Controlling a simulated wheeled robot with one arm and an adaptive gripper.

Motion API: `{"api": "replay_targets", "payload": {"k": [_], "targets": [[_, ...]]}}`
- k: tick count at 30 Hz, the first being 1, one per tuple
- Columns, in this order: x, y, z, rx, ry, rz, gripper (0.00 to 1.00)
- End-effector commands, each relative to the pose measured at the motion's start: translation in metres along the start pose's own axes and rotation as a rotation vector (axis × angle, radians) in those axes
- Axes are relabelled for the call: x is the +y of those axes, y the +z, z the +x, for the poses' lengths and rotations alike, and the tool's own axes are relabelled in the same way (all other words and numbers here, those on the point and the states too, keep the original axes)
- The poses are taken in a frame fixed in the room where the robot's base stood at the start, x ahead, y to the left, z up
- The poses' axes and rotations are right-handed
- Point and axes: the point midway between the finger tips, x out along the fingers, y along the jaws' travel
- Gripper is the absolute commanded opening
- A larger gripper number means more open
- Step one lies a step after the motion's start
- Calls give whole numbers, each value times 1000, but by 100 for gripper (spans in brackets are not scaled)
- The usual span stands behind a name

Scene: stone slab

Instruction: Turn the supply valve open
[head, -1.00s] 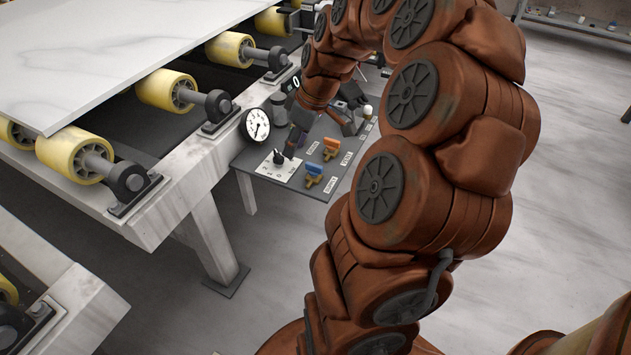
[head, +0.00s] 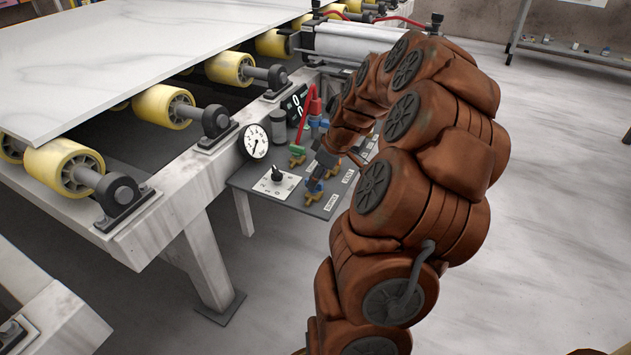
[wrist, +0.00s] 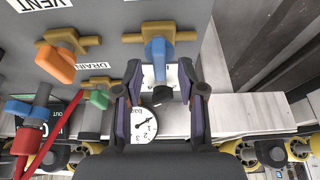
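The supply valve is a blue lever (wrist: 157,49) on a brass body (wrist: 182,36), mounted on the grey panel. My gripper (wrist: 160,68) is open. Its two dark fingers lie on either side of the blue lever's free end, with gaps visible on both sides. Whether they are level with the lever in depth, I cannot tell. In the head view my gripper (head: 320,168) is small and partly hidden by my arm.
A black knob (head: 277,175) and pressure gauge (head: 255,142) are close by. A roller conveyor (head: 190,180) stands left.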

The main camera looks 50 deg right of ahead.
Motion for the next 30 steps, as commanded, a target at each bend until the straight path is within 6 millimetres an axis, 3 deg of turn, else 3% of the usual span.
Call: {"api": "replay_targets", "payload": {"k": [3, 11, 23, 30], "targets": [[0, 0, 11, 1, 0, 0, 40], [0, 0, 13, 1, 2, 0, 40], [0, 0, 13, 1, 1, 0, 0], [0, 0, 13, 1, 1, 0, 0]]}}
